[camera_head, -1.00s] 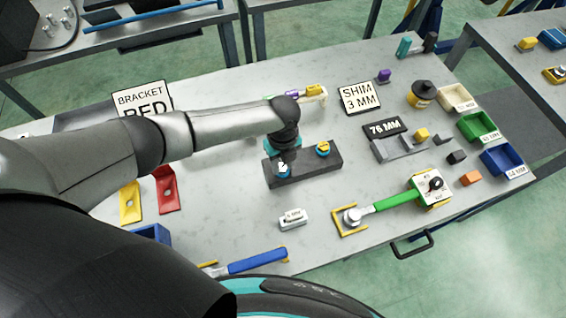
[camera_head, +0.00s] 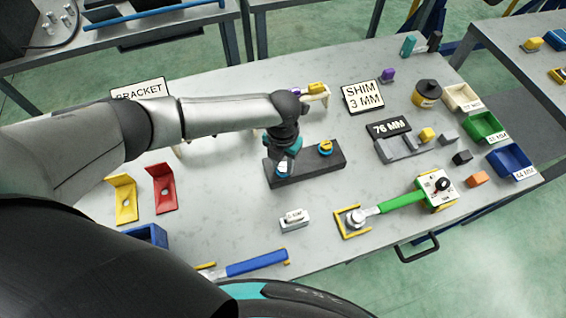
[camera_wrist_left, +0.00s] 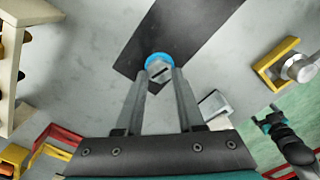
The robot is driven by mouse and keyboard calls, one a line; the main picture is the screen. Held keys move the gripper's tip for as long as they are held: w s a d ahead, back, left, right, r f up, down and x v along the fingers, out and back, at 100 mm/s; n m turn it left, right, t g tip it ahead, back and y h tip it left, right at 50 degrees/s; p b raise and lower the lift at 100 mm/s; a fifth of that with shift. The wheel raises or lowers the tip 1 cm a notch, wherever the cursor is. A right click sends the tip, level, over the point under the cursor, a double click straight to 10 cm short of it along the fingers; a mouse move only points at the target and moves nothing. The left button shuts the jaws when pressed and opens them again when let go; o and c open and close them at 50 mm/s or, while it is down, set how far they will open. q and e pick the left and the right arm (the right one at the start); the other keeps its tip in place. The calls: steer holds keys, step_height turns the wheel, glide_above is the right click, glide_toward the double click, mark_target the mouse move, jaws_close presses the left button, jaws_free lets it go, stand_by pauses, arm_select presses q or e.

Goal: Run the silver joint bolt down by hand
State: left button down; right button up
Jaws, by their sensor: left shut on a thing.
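The silver joint bolt (camera_wrist_left: 159,70) has a slotted head and sits in a blue ring (camera_wrist_left: 160,59) on a dark block. In the head view the block (camera_head: 318,168) lies mid-table, with the blue ring (camera_head: 282,172) at its left end. My left gripper (camera_head: 284,166) comes down from above onto that end. In the left wrist view its two fingers (camera_wrist_left: 160,78) are shut on the bolt's head, one on each side. The fingers hide part of the bolt. What seems to be my right gripper (camera_wrist_left: 268,123) shows small at the lower right of that view.
A yellow-ringed fastener (camera_head: 326,147) stands on the block's right end. A green-handled wrench (camera_head: 401,202) lies to the right, its head in a yellow frame (camera_head: 340,227). A small white-topped block (camera_head: 294,219) lies in front. Red (camera_head: 164,188) and yellow (camera_head: 123,199) brackets stand left.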

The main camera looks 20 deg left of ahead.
arm_select(q)
steer(key=m, duration=0.1)
steer(key=m+b, duration=0.1)
steer(key=m, duration=0.1)
steer(key=shift+w+r, duration=0.1)
steer(key=shift+w, duration=0.1)
steer(key=shift+m+b, duration=0.5)
steer(key=shift+m, duration=0.3)
steer(key=m+b, duration=0.2)
steer(key=b, duration=0.2)
steer(key=shift+a+m, duration=0.15)
steer(key=shift+m, duration=0.25)
steer(key=shift+m+b, duration=0.7)
steer(key=shift+b, duration=1)
steer(key=c, duration=0.9)
jaws_free()
steer(key=shift+r, duration=0.1)
steer(key=o, duration=0.4)
steer(key=shift+s, duration=0.1)
